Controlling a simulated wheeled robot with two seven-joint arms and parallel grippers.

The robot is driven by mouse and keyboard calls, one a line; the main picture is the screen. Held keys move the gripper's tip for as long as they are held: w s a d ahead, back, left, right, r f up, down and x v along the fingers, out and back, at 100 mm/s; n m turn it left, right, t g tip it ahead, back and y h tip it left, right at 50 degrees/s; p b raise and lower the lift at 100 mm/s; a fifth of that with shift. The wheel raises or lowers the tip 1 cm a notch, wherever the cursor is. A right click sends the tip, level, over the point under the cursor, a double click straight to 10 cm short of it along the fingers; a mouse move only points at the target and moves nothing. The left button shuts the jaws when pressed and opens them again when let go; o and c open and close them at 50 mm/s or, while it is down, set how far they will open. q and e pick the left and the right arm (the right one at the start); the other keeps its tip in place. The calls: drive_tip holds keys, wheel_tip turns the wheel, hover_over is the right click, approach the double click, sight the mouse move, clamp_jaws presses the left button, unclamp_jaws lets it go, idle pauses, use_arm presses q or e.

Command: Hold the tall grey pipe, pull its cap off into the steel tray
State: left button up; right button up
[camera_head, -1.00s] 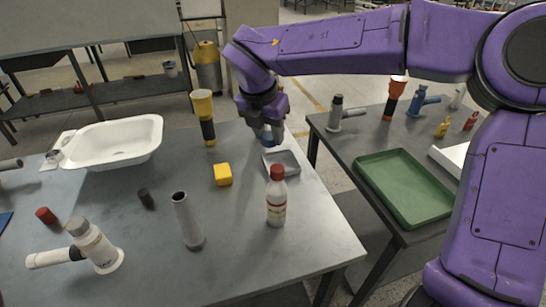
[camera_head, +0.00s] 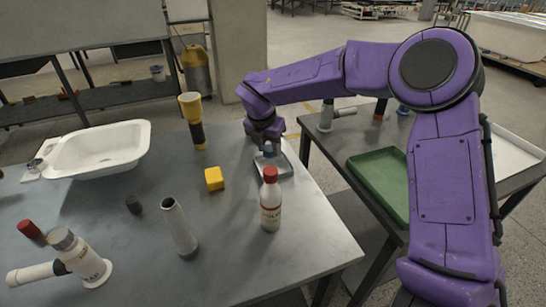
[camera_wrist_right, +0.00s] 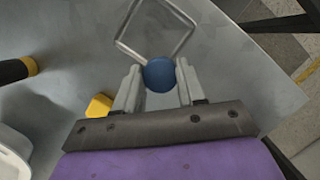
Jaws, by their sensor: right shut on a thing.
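The tall grey pipe (camera_head: 180,230) stands upright on the near table, with its top end open and bare. My right gripper (camera_head: 268,146) is over the steel tray (camera_head: 287,168) at the table's far right part. In the wrist view, my right gripper (camera_wrist_right: 160,80) is shut on a round blue cap (camera_wrist_right: 160,75). The square steel tray (camera_wrist_right: 183,46) shows just beyond the cap there. Whether the cap touches the tray I cannot tell. My left gripper is not in view.
A red-capped bottle (camera_head: 271,205) stands close in front of the tray. A yellow block (camera_head: 214,179), a dark cap (camera_head: 133,204), a yellow-black torch (camera_head: 193,121), a white basin (camera_head: 100,150) and a white pipe fitting (camera_head: 85,260) share the table. A green tray (camera_head: 375,165) lies on the right table.

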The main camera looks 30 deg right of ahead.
sight(267, 146)
drive_tip(key=w+d+f, duration=0.1)
drive_tip(key=f, duration=0.1)
drive_tip(key=w+d+f, duration=0.2)
drive_tip(key=f, duration=0.1)
drive_tip(key=shift+d+f+p, duration=0.15)
drive_tip(key=shift+f+p, duration=0.15)
drive_tip(key=shift+p, duration=0.1)
wheel_tip(267, 146, down, 3)
drive_tip(key=shift+r, duration=0.1)
drive_tip(key=shift+f, duration=0.5)
drive_tip(key=o, duration=1.1)
drive_tip(key=shift+w+r, duration=0.1)
drive_tip(key=v, duration=1.2)
drive_tip(key=shift+r+b, duration=0.2)
drive_tip(key=shift+b, duration=0.2)
